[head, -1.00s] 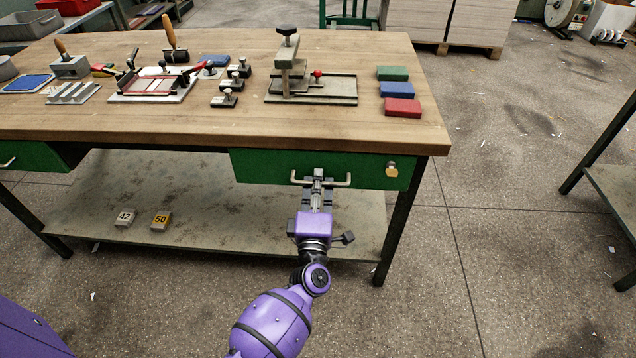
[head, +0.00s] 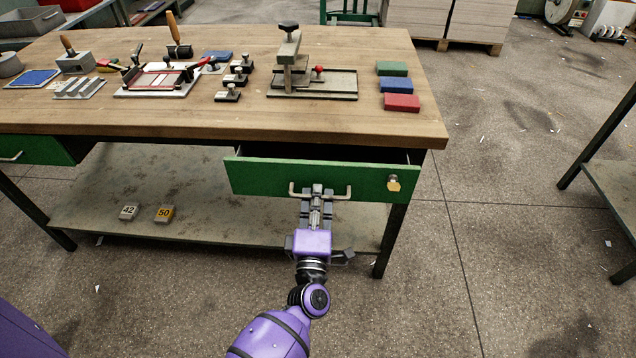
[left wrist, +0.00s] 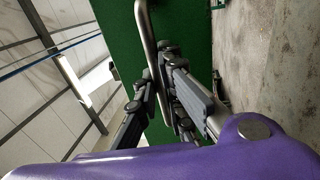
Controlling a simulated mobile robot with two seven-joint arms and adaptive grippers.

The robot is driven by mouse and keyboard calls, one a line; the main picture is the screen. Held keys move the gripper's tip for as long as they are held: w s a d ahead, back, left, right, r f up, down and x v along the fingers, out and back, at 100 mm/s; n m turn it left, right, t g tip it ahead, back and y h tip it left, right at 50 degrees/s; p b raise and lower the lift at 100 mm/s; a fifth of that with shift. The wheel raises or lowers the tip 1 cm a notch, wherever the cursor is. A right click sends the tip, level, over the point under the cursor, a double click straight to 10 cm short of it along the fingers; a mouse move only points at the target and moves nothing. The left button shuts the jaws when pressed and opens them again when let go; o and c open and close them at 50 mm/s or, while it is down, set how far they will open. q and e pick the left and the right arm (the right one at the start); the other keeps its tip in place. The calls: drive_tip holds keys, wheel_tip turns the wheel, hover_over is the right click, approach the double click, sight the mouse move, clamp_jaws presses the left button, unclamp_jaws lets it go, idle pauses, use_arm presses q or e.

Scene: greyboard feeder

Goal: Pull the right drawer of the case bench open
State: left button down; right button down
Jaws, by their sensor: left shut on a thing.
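The right drawer (head: 270,178) of the case bench (head: 220,128) has a green front and stands partly open, with a dark gap above its front edge. Its pale bar handle (head: 341,195) runs across the middle of the front. My left gripper (head: 317,192) is shut on the handle near its middle. In the left wrist view the fingers (left wrist: 160,85) close around the metal handle (left wrist: 147,35) in front of the green drawer front (left wrist: 185,25). The inside of the drawer is mostly hidden. My right gripper is not in view.
The bench top holds a stamping press (head: 300,80), coloured blocks (head: 402,102) and several tools. A lower shelf (head: 190,190) carries tags marked 42 and 50.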

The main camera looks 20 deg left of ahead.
use_arm(q)
drive_tip(key=r+v, duration=0.2)
drive_tip(key=v, duration=1.1)
drive_tip(key=s+r+p+v, duration=0.1)
drive_tip(key=r+v, duration=0.2)
drive_tip(key=v, duration=1.1)
drive_tip(key=shift+d, duration=0.1)
drive_tip(key=c, duration=1.9)
unclamp_jaws()
drive_tip(key=shift+o, duration=0.3)
